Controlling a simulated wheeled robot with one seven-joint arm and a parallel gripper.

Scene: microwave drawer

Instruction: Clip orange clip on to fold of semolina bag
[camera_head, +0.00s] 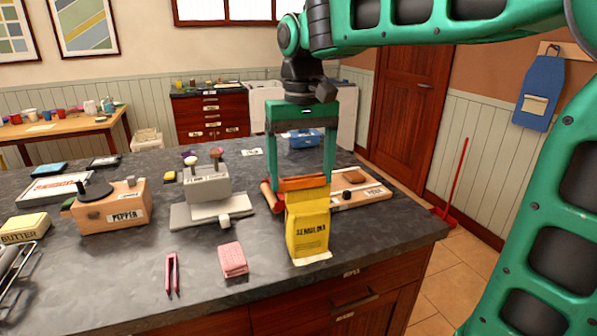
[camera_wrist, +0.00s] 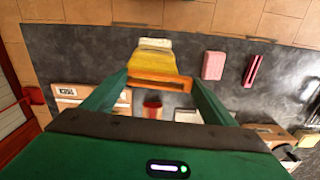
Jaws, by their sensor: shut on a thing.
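The yellow semolina bag (camera_head: 308,226) stands upright near the counter's front edge, its printed label facing my body camera. The orange clip (camera_head: 303,183) lies level across the top of the bag, between my fingertips. My gripper (camera_head: 301,181) points down from above and is shut on the clip by its two ends. In the wrist view, the clip (camera_wrist: 160,82) spans between the fingers of my gripper (camera_wrist: 160,78), right against the top of the bag (camera_wrist: 154,62). Whether the clip grips the fold or only touches it, I cannot tell; the fold is mostly hidden.
A wooden board (camera_head: 362,190) lies behind the bag to the right.

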